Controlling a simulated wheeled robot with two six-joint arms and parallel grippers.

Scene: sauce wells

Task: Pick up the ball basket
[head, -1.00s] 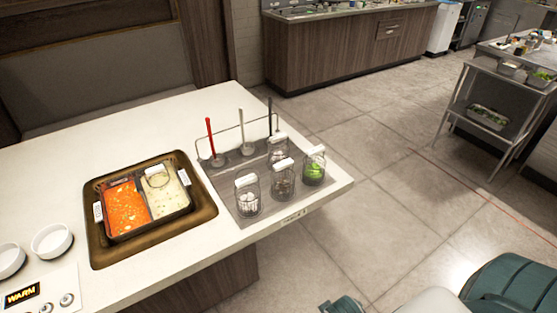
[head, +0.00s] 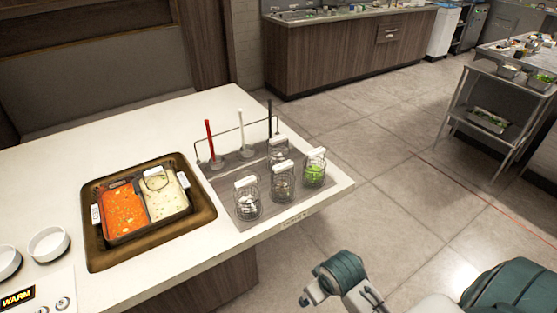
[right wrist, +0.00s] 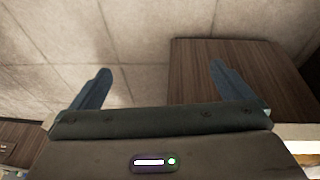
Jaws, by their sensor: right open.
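Several wire baskets with white handles stand upright on a grey tray (head: 222,178) at the right end of the counter. The front-left basket (head: 248,205) holds white, ball-like pieces. The front-middle basket (head: 283,185) has darker contents, and the right basket (head: 314,172) holds green pieces. Another basket (head: 278,152) behind has contents hard to make out. My right gripper (right wrist: 160,72) is open and empty in the right wrist view, with floor and a wooden panel beyond it. In the head view my right arm is apart from the baskets, past the counter's front edge. My left gripper is not in view.
A two-part pot (head: 150,207) with red and pale soup sits in a brown recess to the left. Red, white and black upright handles stand behind the baskets near a wire rail. White bowls (head: 48,243) are at far left.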

